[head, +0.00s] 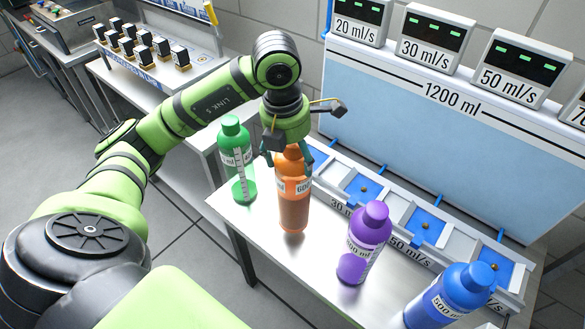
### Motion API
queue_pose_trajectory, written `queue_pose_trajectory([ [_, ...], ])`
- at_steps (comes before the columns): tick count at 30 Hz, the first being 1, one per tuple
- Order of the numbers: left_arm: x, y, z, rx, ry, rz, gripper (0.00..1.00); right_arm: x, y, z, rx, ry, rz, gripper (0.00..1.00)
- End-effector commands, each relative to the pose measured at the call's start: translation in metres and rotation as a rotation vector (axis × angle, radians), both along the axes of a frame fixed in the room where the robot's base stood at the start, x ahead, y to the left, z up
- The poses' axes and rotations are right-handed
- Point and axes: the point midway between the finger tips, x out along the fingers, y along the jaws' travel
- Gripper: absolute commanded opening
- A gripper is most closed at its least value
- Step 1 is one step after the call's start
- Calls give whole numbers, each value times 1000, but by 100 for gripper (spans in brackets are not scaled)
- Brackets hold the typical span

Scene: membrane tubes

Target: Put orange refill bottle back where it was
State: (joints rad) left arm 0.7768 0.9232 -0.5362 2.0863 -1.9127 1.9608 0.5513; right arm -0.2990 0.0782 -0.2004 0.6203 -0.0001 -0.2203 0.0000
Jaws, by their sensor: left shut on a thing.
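The orange refill bottle (294,209) is upright at the near side of the metal table, between the green and purple bottles. My right gripper is not in view.
A green bottle (236,160) stands just left of the orange one. A purple bottle (365,243) and a blue bottle (450,298) stand to the right. Behind is a row of blue-floored bays (427,228) under a large 1200 ml tank (440,125) with flow-rate displays.

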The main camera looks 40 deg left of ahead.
Motion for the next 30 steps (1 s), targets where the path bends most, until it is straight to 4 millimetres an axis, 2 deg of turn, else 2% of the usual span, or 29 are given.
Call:
queue_pose_trajectory([
  [2,1,0,-3,-1,-3,1,17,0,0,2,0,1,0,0],
  [12,0,0,-42,-1,-3,-1,17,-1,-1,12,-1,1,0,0],
  [22,1,0,-45,0,-5,-2,17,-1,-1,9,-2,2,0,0],
  [23,0,0,-47,0,-1,-2,80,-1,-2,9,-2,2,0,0],
  [24,0,0,-46,0,0,-2,96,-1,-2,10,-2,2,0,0],
  [25,0,0,-46,0,0,-2,100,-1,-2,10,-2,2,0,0],
  [30,0,0,-46,0,0,-2,100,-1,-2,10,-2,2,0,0],
])
